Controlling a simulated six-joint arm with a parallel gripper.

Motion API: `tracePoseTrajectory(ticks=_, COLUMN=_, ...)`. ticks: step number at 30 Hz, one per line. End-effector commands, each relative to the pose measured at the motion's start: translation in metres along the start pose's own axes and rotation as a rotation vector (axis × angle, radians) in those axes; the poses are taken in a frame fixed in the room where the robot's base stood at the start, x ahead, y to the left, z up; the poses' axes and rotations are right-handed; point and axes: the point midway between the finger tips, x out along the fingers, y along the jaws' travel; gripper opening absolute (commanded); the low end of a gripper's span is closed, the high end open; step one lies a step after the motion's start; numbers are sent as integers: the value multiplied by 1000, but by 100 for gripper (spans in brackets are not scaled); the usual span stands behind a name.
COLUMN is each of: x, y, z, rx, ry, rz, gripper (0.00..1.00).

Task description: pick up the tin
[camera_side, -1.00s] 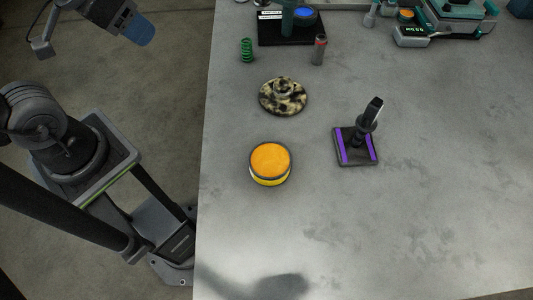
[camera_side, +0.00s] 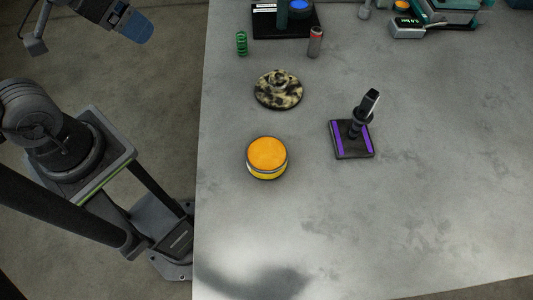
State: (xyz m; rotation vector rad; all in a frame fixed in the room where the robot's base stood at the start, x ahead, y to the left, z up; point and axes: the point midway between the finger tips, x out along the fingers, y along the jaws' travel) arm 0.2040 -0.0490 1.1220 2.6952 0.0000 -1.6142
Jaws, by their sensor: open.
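The tin (camera_side: 267,157) is a short round can with an orange top and a yellow side with a pale band. It stands upright on the grey table (camera_side: 430,200), left of the table's middle and near its left edge. Nothing touches it. A soft dark shadow lies on the table at the bottom left, below the tin.
A speckled flanged disc (camera_side: 278,89) lies behind the tin. A black stand with purple strips (camera_side: 352,138) holds an upright dark part to its right. A green spring (camera_side: 242,43) and a red-topped cylinder (camera_side: 315,42) stand further back. The right side is clear.

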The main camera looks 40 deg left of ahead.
Motion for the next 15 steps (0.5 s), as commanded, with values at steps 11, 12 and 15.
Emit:
tracePoseTrajectory(ticks=11, x=0, y=0, z=0, rx=0, ry=0, rz=0, gripper=100)
tracePoseTrajectory(ticks=12, x=0, y=0, z=0, rx=0, ry=0, rz=0, gripper=100)
tracePoseTrajectory(ticks=15, x=0, y=3, z=-3, rx=21, ry=-9, rz=7, gripper=100)
